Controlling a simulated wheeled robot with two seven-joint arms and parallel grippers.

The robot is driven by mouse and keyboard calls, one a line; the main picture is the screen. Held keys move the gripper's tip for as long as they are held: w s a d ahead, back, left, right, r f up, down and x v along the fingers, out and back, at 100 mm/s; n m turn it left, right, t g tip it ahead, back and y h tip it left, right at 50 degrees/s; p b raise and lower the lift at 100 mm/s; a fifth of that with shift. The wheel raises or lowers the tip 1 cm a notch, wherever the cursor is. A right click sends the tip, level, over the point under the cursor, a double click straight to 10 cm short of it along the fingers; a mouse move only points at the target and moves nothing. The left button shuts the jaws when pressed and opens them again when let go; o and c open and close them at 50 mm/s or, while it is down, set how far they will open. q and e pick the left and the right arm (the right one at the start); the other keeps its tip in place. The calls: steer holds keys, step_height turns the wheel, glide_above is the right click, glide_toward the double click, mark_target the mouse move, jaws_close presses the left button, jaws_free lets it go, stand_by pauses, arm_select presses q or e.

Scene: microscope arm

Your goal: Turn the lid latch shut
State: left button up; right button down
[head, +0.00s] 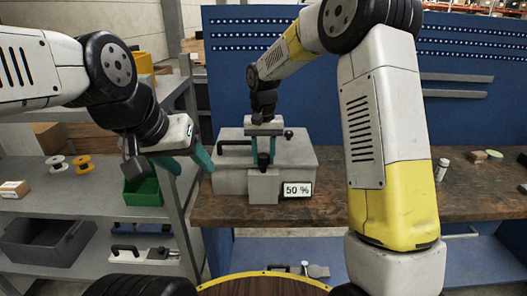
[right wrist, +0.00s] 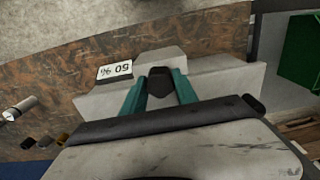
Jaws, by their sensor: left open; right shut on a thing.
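A grey box (head: 230,182) with a lid stands on the workbench. The dark lid latch (head: 264,161) is at its front, above a grey block on the front wall. My right gripper (head: 263,158) reaches down over the lid and is shut on the latch, one teal finger on each side. In the right wrist view the latch's dark end (right wrist: 159,78) shows between the fingertips (right wrist: 157,88); the rest of it is hidden. My left gripper (head: 188,169) is open and empty, left of the box.
A green bin (head: 143,190) and spools stand on the grey shelf at left. The wooden workbench (head: 325,207) has free room right of the box.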

mark_target(264, 155)
steer(key=n, duration=0.4)
steer(key=shift+n, duration=2.3)
steer(key=c, duration=0.9)
jaws_free()
steer(key=shift+c, duration=0.2)
step_height(264, 155, up, 7)
steer(key=shift+r, duration=0.45)
